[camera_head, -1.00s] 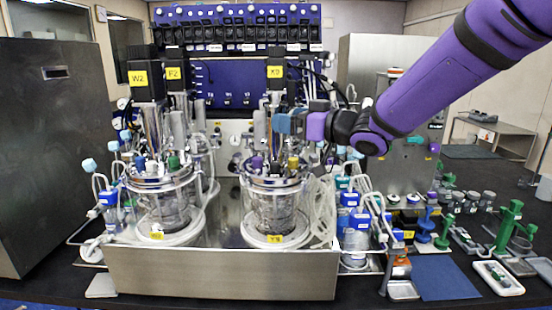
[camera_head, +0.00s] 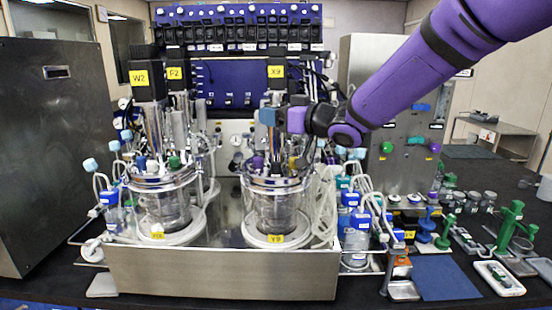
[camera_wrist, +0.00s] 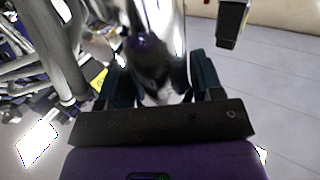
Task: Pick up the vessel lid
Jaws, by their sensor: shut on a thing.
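The right glass vessel (camera_head: 270,212) stands on a round white base with a yellow label. Its metal vessel lid (camera_head: 262,183) sits at the vessel's top and carries several coloured caps and fittings. An upright metal column rises above the lid to a black motor block (camera_head: 277,88) with a yellow label. My gripper (camera_head: 268,117) is at this column, just below the block. In the wrist view, my gripper's dark fingers (camera_wrist: 161,85) lie on both sides of a shiny metal cylinder (camera_wrist: 158,45) and are shut on it. The fingers hide part of the column.
A second vessel with its own lid (camera_head: 160,180) stands close on the left. Clear tubing (camera_head: 325,205) hangs at the right vessel's right side. Blue-capped bottles (camera_head: 355,222) crowd the right. A steel tray front (camera_head: 222,273) bounds the vessels. A large dark cabinet (camera_head: 45,150) stands far left.

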